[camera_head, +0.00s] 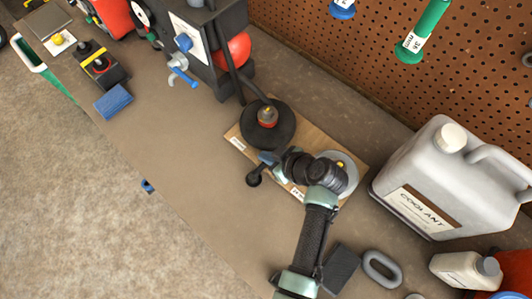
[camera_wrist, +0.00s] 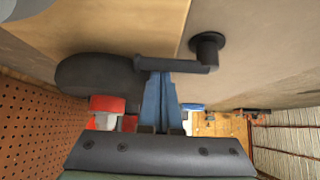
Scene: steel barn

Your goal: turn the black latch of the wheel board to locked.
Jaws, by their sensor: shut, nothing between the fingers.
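The wheel board (camera_head: 318,148) is a wooden board lying on the bench, with a black wheel (camera_head: 252,133) at its left and a grey disc (camera_head: 350,186) at its right. A black lever with a round knob (camera_head: 254,178) sticks out past the board's front edge; I take it for the latch. In the wrist view the lever's arm (camera_wrist: 183,66) runs between the knob (camera_wrist: 207,45) and a dark round part (camera_wrist: 90,78). My gripper (camera_head: 267,157) is shut and empty, its blue fingertips (camera_wrist: 158,76) at the lever's arm; whether they touch is unclear. The grey disc is partly hidden by my wrist.
A coolant jug (camera_head: 425,180) stands right of the board, with a smaller bottle (camera_head: 465,270) and a grey link (camera_head: 382,270) nearer. A pegboard (camera_head: 400,80) closes the back.

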